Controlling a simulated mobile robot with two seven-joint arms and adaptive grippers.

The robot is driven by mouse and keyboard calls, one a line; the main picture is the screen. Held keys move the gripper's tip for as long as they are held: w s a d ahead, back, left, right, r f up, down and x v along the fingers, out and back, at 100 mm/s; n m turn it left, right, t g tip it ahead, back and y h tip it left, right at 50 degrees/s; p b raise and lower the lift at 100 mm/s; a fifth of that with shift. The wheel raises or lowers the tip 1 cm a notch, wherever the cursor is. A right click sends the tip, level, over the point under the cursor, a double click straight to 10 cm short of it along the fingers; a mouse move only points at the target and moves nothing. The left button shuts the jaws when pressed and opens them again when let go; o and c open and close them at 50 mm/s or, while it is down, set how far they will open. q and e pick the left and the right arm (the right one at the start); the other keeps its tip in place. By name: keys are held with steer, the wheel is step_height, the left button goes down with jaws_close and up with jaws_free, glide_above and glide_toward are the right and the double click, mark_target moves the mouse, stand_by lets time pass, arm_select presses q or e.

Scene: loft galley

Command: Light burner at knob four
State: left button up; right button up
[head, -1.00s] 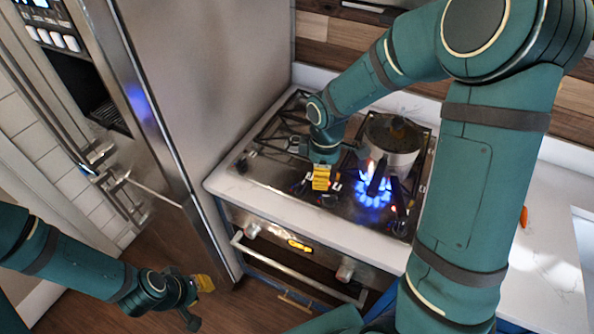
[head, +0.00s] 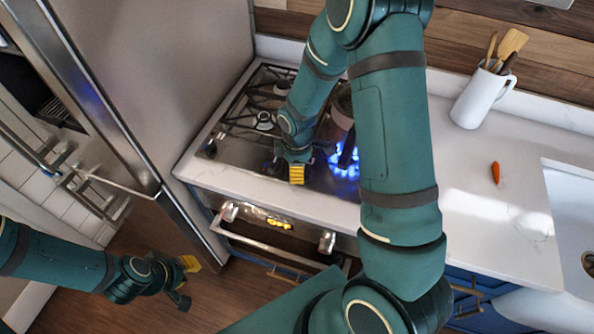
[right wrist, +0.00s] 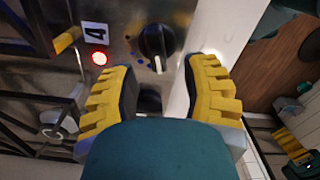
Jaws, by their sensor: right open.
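In the right wrist view a black knob (right wrist: 157,42) stands on the steel cooktop beside a label "4" (right wrist: 95,33) and a glowing red light (right wrist: 99,58). My right gripper (right wrist: 160,75) is open, its yellow-padded fingers on either side of the space just below that knob. A second dark knob (right wrist: 150,98) lies between the fingers, partly hidden. In the head view my right gripper (head: 297,172) is over the front of the cooktop (head: 240,160). Blue flames (head: 343,165) burn under a pot (head: 341,108), partly hidden by my arm. My left gripper (head: 186,281) is open and empty, low beside the fridge.
A fridge (head: 150,80) borders the cooktop on the left. Oven-front controls (head: 265,218) and a bar handle (head: 280,250) are below.

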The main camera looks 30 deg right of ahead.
steer(key=shift+f, duration=0.9)
jaws_close()
steer(key=shift+w+d+f+m+b, duration=0.1)
steer(key=shift+m+b, duration=0.25)
steer(key=shift+m, duration=0.2)
steer(key=shift+f+m+b, duration=0.1)
steer(key=shift+m+b, duration=0.2)
steer(key=shift+m, duration=0.25)
steer(key=m, duration=0.2)
steer(key=shift+w+d+r+m+b, duration=0.1)
steer(key=shift+r+m+b, duration=0.05)
steer(key=shift+m+b, duration=0.15)
